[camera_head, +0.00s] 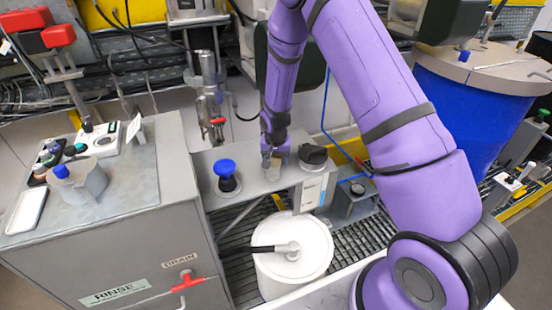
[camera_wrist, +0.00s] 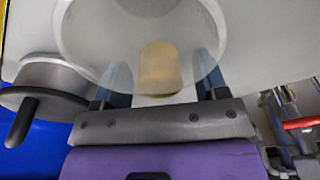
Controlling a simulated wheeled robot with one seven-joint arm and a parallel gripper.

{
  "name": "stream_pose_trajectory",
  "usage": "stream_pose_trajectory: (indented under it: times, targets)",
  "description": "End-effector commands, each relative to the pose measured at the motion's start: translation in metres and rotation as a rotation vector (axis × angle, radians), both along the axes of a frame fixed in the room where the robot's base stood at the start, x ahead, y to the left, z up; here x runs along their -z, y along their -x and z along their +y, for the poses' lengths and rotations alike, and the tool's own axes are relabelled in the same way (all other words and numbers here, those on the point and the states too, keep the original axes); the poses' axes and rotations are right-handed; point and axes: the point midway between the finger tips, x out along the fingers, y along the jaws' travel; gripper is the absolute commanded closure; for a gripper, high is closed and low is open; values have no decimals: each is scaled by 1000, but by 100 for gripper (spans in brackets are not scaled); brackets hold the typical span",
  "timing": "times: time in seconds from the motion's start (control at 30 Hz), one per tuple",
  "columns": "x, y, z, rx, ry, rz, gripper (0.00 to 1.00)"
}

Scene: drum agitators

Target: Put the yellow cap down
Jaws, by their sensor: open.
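The yellow cap (camera_wrist: 158,68) is a small pale yellow cylinder in the middle of the wrist view. It lies between the two spread fingers of my gripper (camera_wrist: 163,75), with a gap on each side. A pale, translucent round vessel (camera_wrist: 85,35) surrounds the cap in that view; I cannot tell whether the cap is inside or behind it. In the head view my gripper (camera_head: 273,150) points down at the grey bench. A small beige shape (camera_head: 272,168) shows at its tips, too small to make out clearly.
A dark-topped pot (camera_head: 313,155) stands close right of my gripper, and a blue-knobbed piece (camera_head: 226,176) stands to its left. A white drum (camera_head: 292,255) is in front, below the bench. A metal spout with a red handle (camera_head: 217,122) hangs behind left. Some bench surface (camera_head: 250,182) is bare.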

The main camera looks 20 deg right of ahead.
Motion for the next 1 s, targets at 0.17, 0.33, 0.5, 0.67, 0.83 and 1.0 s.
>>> stream_pose_trajectory:
  times: [0.17, 0.33, 0.5, 0.67, 0.83, 1.0]
  targets:
    - [-16, 1, 1, 0, 0, -2, 34]
    - [-46, 5, 3, -1, 1, -3, 34]
    - [-78, 9, 6, 0, 0, -4, 34]
    - [-102, 13, 7, 0, 0, -2, 34]
    - [-116, 15, 8, 0, 0, 0, 34]
    - [-121, 16, 8, 0, 0, 0, 34]
